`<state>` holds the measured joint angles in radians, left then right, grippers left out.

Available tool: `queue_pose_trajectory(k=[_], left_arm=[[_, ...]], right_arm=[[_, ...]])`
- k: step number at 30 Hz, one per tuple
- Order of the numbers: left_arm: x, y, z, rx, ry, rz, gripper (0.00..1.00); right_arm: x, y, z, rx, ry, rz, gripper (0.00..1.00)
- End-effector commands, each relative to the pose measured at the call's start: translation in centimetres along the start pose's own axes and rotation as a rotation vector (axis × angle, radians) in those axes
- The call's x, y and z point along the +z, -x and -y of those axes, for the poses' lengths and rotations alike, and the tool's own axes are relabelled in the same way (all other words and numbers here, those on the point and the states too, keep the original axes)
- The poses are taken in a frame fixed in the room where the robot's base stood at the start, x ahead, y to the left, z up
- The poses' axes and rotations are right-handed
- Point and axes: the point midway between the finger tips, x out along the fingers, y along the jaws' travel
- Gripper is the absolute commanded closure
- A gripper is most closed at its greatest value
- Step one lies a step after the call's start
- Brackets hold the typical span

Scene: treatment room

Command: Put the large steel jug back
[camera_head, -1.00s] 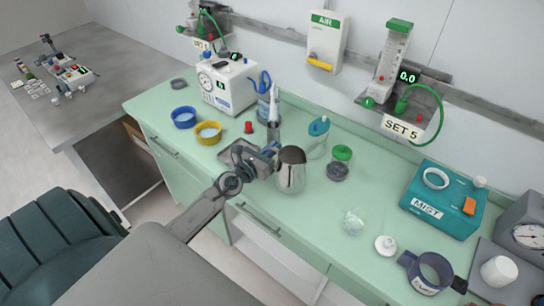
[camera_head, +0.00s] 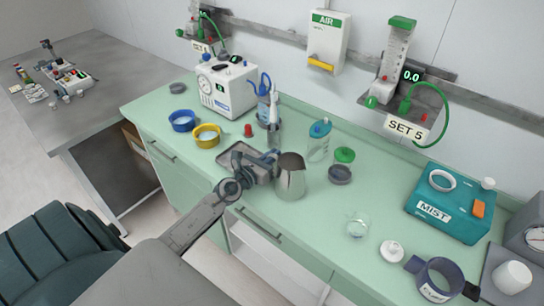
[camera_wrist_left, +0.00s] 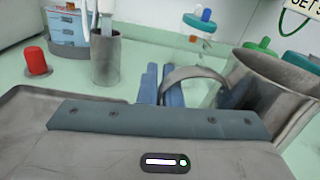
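The large steel jug (camera_head: 290,180) is upright at the front middle of the green counter, right of a grey tray; whether its base touches the counter is unclear. My left gripper (camera_head: 270,158) reaches in from the left at the jug's handle side. In the left wrist view the jug (camera_wrist_left: 275,95) fills the right side, its curved handle (camera_wrist_left: 195,72) running left to the blue fingers of my left gripper (camera_wrist_left: 160,88). The fingers are close together, with the handle between them. My right gripper is out of view.
The grey tray (camera_head: 262,174) lies beside the jug.

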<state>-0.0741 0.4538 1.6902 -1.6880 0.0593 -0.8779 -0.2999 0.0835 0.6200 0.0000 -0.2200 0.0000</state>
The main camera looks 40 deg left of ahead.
Motion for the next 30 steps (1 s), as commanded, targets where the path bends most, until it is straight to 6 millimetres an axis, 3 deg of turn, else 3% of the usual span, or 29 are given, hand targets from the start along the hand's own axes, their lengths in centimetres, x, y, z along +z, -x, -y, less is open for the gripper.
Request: queue_pose_trajectory(k=[2,3,6,18,30], left_arm=[[-0.3,0.0,0.0,0.0,0.001,0.002,1.0],[-0.3,0.0,0.0,0.0,0.0,0.0,0.89],[-0.3,0.0,0.0,0.0,0.0,0.0,0.73],[0.1,0.3,0.0,0.0,-0.001,-0.002,0.73],[-0.2,7.5,0.0,-0.003,-0.004,-0.004,0.73]], right_arm=[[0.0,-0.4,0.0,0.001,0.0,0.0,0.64],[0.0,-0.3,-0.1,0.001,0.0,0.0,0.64],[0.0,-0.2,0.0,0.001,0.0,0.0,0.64],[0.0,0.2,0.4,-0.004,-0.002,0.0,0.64],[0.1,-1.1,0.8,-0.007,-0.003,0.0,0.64]])
